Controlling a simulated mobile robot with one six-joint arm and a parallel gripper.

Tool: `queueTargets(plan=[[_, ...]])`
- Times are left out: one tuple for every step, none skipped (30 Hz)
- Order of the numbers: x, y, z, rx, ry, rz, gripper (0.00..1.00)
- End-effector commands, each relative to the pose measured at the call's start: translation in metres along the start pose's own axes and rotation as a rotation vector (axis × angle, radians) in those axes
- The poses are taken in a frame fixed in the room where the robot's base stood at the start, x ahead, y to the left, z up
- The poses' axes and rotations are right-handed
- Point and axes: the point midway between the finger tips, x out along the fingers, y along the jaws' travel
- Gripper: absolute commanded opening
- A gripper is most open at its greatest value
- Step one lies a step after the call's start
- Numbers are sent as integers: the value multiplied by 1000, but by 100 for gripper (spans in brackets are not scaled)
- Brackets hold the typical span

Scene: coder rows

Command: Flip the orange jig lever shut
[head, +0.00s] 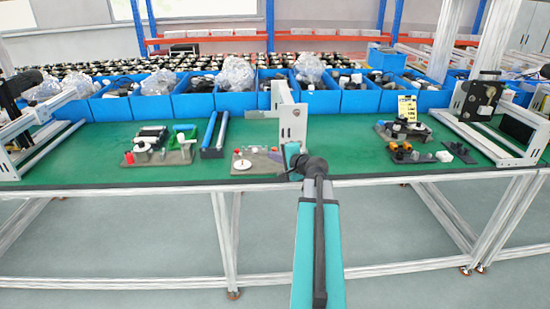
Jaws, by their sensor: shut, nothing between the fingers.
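My teal and black arm rises from the bottom middle, and its wrist ends at the bench's front edge. I cannot make out my gripper's fingers; they are hidden behind the wrist or too small to tell. A jig board (260,162) with a white disc and a small red part lies just left of the wrist. Another jig board (414,152) at the right carries two small orange round parts (402,147). A left jig board (160,152) has a small red-orange piece (129,158). Which part is the orange lever, and how it stands, I cannot tell.
A pale upright bracket (291,117) stands just behind my wrist. Metal frames stand at the left (45,140) and right (490,145). Blue bins (205,107) line the back. Blue bars (222,130) lie left of centre. Green bench top (350,158) is bare right of my wrist.

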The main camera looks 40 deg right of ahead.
Motion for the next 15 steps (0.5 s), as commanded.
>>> queueTargets(plan=[[0,0,0,0,0,0,0],[0,0,0,0,0,0,0],[0,0,0,0,0,0,0],[0,0,0,0,1,0,0],[0,0,0,0,1,0,0],[0,0,0,0,1,0,0],[0,0,0,0,1,0,0],[0,0,0,0,1,0,0],[-1,0,0,0,1,0,0],[-1,0,0,0,1,0,0],[-1,0,0,0,0,0,0],[-2,0,1,0,0,0,0],[-2,1,2,0,0,0,0],[-3,1,3,0,0,0,0],[-4,1,4,0,0,0,0]])
